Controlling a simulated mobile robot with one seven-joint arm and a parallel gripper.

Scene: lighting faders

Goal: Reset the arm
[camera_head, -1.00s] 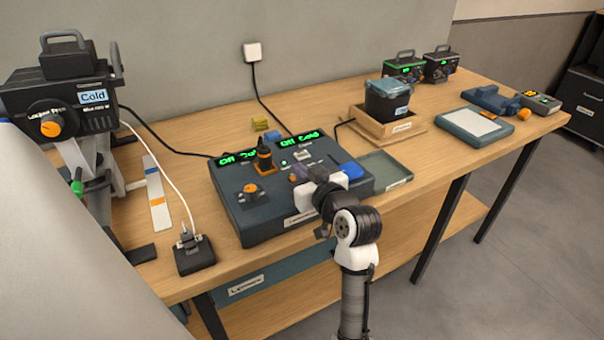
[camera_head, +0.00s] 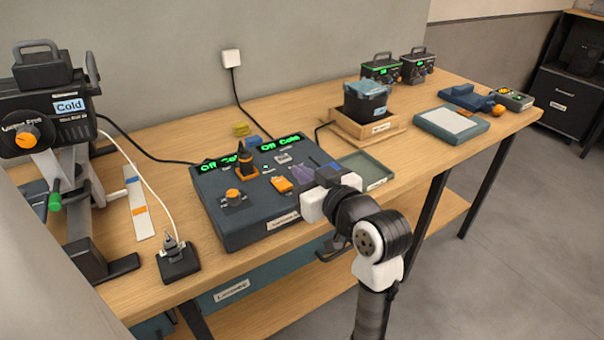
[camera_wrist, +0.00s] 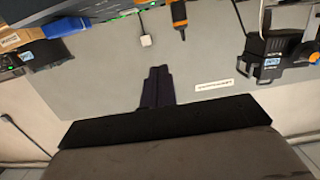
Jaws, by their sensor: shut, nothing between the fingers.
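My gripper (camera_wrist: 158,72) shows in the wrist view as dark fingers pressed together, with nothing between them, against the grey wall. In the head view my white and black wrist reaches over the front right of the dark control console (camera_head: 240,232); the fingertips are hard to make out there. The console has an orange knob (camera_head: 233,194), a tall black and orange control (camera_head: 247,165) and an orange fader cap (camera_head: 282,184). My wrist hides part of the console's right side.
A black lamp (camera_head: 50,105) labelled Cold stands at the left. A black plug box (camera_head: 178,262) lies near the front edge. A green tray (camera_head: 367,167), a wooden box (camera_head: 366,131) and a grey pad (camera_head: 452,124) lie to the right. The wooden table has bare room between them.

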